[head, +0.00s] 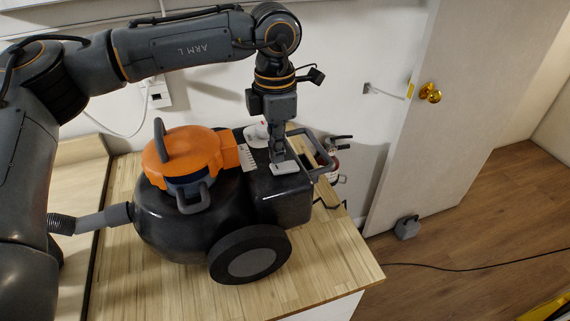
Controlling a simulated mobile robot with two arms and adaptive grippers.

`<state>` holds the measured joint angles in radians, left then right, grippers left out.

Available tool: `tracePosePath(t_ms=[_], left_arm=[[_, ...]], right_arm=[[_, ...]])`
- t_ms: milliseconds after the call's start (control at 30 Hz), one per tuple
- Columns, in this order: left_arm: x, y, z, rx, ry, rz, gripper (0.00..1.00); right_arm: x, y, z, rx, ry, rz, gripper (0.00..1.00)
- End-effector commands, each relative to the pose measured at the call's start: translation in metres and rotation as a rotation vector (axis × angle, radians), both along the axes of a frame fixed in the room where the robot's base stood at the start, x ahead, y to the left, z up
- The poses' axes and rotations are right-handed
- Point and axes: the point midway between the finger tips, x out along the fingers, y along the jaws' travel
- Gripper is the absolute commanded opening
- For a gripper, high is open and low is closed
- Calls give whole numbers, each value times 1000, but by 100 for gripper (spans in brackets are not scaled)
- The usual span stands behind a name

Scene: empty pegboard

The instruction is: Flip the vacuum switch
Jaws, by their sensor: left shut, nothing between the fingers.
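The vacuum (185,225) stands on a wooden bench top, with a black body, an orange lid (185,152) and a large wheel at the front. My left gripper (277,158) points down over the right part of the vacuum, shut and empty. Its fingertips are right at a small light-grey piece (286,167) on top of the black housing, which may be the switch. I cannot tell whether they touch it or which way it is set. My right gripper is not in view.
The wooden bench top (310,275) is clear in front of the vacuum and ends at the right. A hose (62,224) leaves the vacuum's left side. A black handle frame (318,150) rises right of my left gripper. A white door (420,120) stands behind to the right.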

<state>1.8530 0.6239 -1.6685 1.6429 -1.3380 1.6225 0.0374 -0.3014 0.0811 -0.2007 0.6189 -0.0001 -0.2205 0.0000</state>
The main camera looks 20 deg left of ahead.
Motion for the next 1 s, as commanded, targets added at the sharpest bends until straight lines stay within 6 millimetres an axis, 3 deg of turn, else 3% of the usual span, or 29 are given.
tracePosePath(t_ms=[1000], left_arm=[[0, 0, -9, 0, 0, 0, 0]], right_arm=[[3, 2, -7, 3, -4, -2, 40]])
